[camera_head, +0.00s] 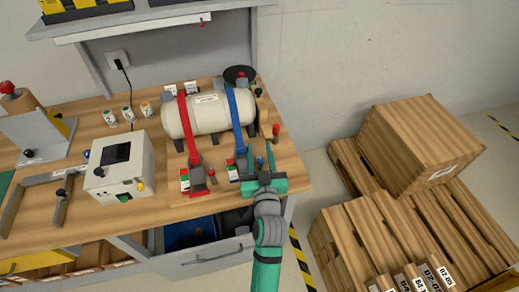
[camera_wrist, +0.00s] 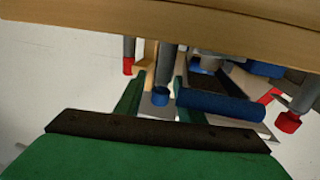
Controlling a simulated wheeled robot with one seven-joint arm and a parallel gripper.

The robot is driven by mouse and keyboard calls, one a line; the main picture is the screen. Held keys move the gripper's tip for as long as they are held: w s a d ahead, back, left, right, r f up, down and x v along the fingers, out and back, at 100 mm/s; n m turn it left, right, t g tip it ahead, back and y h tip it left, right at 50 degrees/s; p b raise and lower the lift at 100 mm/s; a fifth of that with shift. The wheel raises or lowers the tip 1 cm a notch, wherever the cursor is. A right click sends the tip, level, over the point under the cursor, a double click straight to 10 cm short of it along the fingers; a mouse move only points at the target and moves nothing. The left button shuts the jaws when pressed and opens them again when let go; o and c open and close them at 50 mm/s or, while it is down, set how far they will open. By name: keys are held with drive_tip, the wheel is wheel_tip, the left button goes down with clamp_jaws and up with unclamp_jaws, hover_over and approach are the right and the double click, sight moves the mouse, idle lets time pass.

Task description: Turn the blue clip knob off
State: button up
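The blue clip knob (camera_wrist: 160,98) shows in the wrist view as a grey post with a blue cap. It lies between the two green fingers of my gripper (camera_wrist: 158,85), with a small gap visible on each side. In the head view my gripper (camera_head: 262,161) is at the front right of the bench, just right of the lower end of the blue strap clip (camera_head: 242,152). The fingers are apart, and the knob is hidden or too small to make out there. The clip's blue handle (camera_wrist: 220,104) lies right of the fingers in the wrist view.
The blue strap and a red strap (camera_head: 188,130) cross a white tank (camera_head: 208,114). Red-capped posts (camera_wrist: 128,66) and (camera_wrist: 288,122) flank the knob in the wrist view. A white control box (camera_head: 120,168) stands left. Wooden crates (camera_head: 415,145) stand right of the bench.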

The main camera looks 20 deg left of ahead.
sight(262, 163)
drive_tip(key=v, duration=1)
drive_tip(key=shift+s+r, duration=0.1)
drive_tip(key=shift+s, duration=0.05)
drive_tip(key=shift+d, duration=0.1)
